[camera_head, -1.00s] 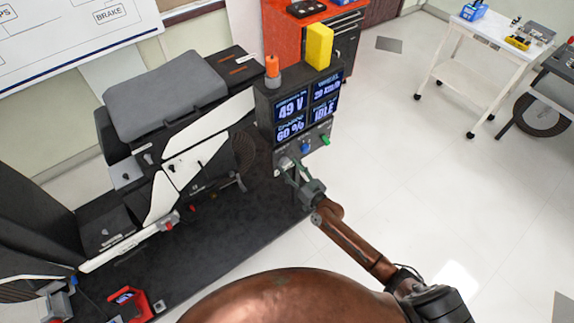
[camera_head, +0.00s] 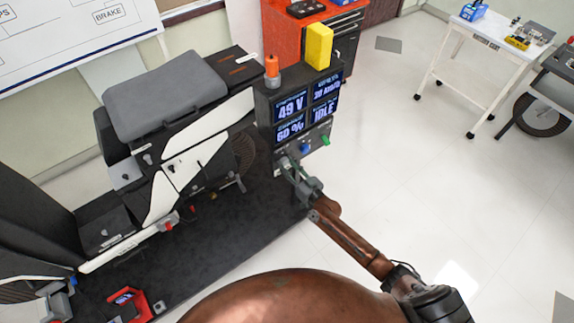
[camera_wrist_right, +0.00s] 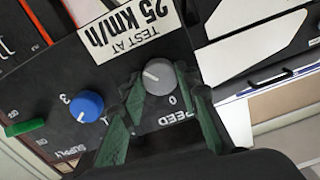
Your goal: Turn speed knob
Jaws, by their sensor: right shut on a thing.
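The grey speed knob (camera_wrist_right: 158,77) shows in the right wrist view, with a white pointer line on its face and the word SPEED partly visible below it. My right gripper (camera_wrist_right: 160,105) is closed around the knob, one green-padded finger on each side. In the head view, my right gripper (camera_head: 290,168) is at the lower left of the control box (camera_head: 266,105) and hides the speed knob there. The box screens (camera_head: 307,104) read 49 V, 60 % and IDLE, plus a speed that looks like 30 km/h. My left gripper is not in view.
A blue knob (camera_wrist_right: 86,107) and a green switch (camera_wrist_right: 25,128) sit beside the speed knob. A label (camera_wrist_right: 129,30) reads TEST AT 25 km/h. An orange beacon (camera_head: 272,66) and a yellow block (camera_head: 319,46) top the box. A scooter (camera_head: 170,130) stands to the left.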

